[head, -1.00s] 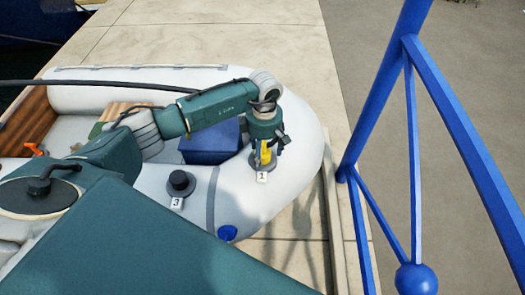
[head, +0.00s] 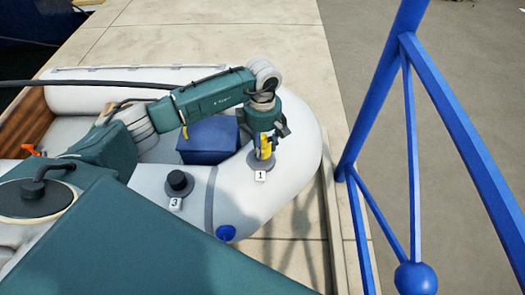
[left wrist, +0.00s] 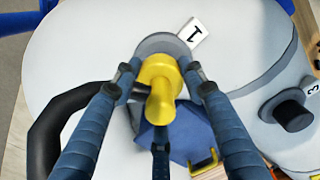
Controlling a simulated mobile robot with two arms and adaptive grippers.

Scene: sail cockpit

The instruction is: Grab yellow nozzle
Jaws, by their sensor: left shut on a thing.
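The yellow nozzle (head: 265,147) stands over the grey round base (head: 261,163) beside the tag marked 1, on the white inflatable tube. My left gripper (head: 264,143) points down at it from above and is shut on it. In the left wrist view the nozzle (left wrist: 160,83) sits between the blue fingers of my left gripper (left wrist: 156,80). The grey base (left wrist: 163,44) shows just behind it; I cannot tell whether the nozzle is still seated. My right gripper is not in view.
A black cap (head: 179,182) by the tag marked 3 sits on the tube. A blue box (head: 208,141) lies inside the boat. A blue valve (head: 226,233) is at the tube's near side. Blue railing (head: 384,120) stands to the right.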

